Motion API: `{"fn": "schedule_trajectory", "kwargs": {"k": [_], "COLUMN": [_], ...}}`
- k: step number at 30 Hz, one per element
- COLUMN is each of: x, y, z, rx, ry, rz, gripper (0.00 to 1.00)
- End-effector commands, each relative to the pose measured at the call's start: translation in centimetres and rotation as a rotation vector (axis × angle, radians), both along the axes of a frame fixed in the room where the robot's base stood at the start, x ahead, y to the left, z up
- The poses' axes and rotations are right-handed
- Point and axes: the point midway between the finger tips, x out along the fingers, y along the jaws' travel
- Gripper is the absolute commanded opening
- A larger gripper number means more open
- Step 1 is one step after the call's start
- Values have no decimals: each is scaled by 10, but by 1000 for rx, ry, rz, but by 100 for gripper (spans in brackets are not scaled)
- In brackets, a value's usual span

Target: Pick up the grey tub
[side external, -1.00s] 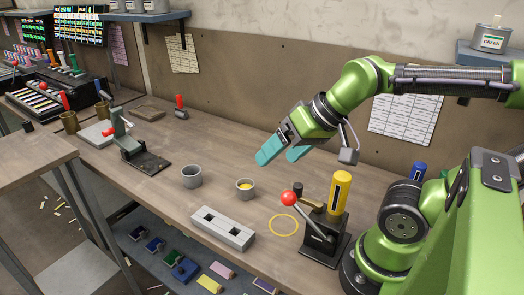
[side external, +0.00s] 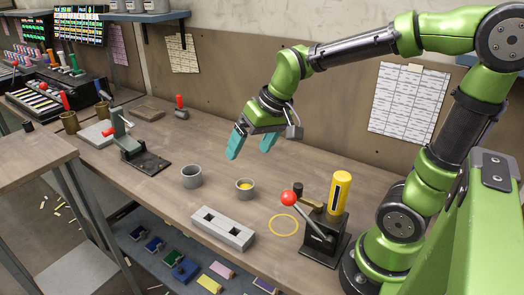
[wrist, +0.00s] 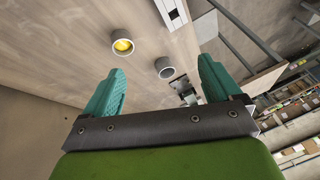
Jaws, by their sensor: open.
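Two small grey tubs stand upright on the wooden bench. One grey tub (side external: 191,177) looks empty; it also shows in the wrist view (wrist: 165,68). The other grey tub (side external: 245,189) holds something yellow and stands to its right; in the wrist view it is at the upper left (wrist: 122,45). My gripper (side external: 252,147) has teal fingers, spread apart with nothing between them, and hangs above the bench behind the tubs. In the wrist view the empty tub lies ahead, between the lines of my two fingers (wrist: 160,85). It touches neither tub.
A grey block with two square holes (side external: 222,229) lies in front of the tubs. A red-knobbed lever device with a yellow cylinder (side external: 325,225) stands right, beside a yellow ring (side external: 284,225). A green-and-black press (side external: 137,150) stands left. Bench between press and tubs is clear.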

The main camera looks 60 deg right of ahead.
Motion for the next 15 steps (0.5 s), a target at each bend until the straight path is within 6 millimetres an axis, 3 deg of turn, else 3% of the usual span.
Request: {"fn": "schedule_trajectory", "kwargs": {"k": [1, 9, 15], "x": [19, 117, 175], "y": [-6, -36, -51], "z": [-7, -50, -67], "rx": [-13, -93, -174], "ry": [24, 60, 8], "rz": [26, 264, 482], "gripper": [91, 91, 91]}}
